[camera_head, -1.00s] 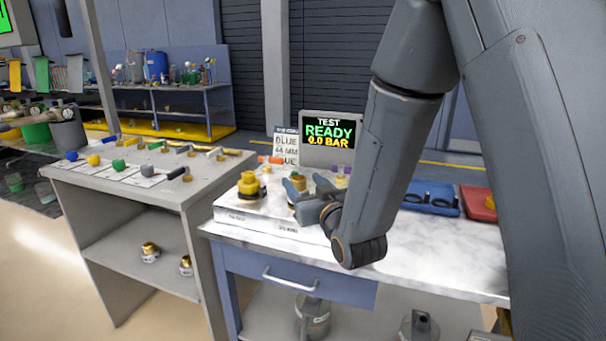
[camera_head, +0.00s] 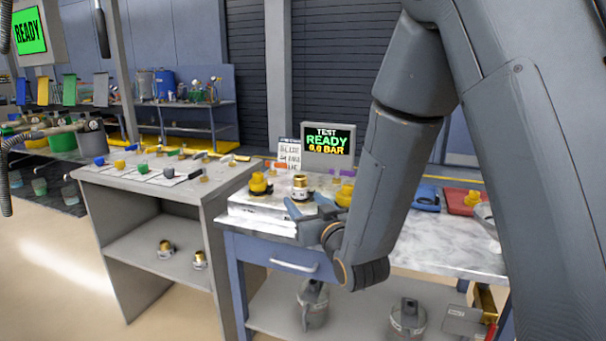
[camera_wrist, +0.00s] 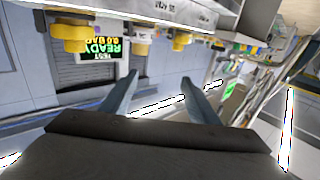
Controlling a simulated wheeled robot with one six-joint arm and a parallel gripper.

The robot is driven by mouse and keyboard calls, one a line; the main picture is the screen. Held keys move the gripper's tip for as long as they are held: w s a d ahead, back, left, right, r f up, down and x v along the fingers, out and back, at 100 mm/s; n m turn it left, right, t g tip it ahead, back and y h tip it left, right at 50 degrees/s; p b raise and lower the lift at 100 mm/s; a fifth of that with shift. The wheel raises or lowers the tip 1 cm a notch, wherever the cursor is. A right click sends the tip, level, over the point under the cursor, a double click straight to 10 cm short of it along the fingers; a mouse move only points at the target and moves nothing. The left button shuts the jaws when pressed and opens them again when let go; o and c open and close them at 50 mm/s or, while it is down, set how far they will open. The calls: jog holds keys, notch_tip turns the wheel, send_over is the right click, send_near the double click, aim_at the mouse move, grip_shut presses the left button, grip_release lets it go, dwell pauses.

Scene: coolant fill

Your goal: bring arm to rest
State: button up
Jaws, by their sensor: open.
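My arm comes down the right side of the head view. My gripper (camera_head: 312,207) is over the front edge of the marble-topped bench (camera_head: 440,248), in front of the white block (camera_head: 262,222). It is open and empty; in the wrist view its two fingers (camera_wrist: 160,95) stand apart with nothing between them. The wrist view shows these fittings upside down beyond the fingers.
The test display (camera_head: 327,143) reads READY, 0.0 BAR, behind the block. A grey bench (camera_head: 215,198) with coloured-handled pieces stands left. Blue (camera_head: 427,198) and red (camera_head: 462,200) trays lie right of my arm. Hoses hang at the far left.

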jog(key=s+d+f+m+g+h, duration=0.2)
jog(key=s+d+f+g+h, duration=0.3)
jog(key=s+d+f+g, duration=0.45)
jog(key=s+d+f+m+g, duration=0.1)
jog(key=s+d+g, duration=0.2)
jog(key=s, duration=0.6)
jog(key=s+d+f+m+g+h, duration=0.1)
jog(key=s+d+g, duration=0.3)
jog(key=s, duration=0.6)
jog(key=shift+s+d+p, duration=0.25)
jog(key=shift+d+p, duration=0.15)
jog(key=shift+d, duration=0.65)
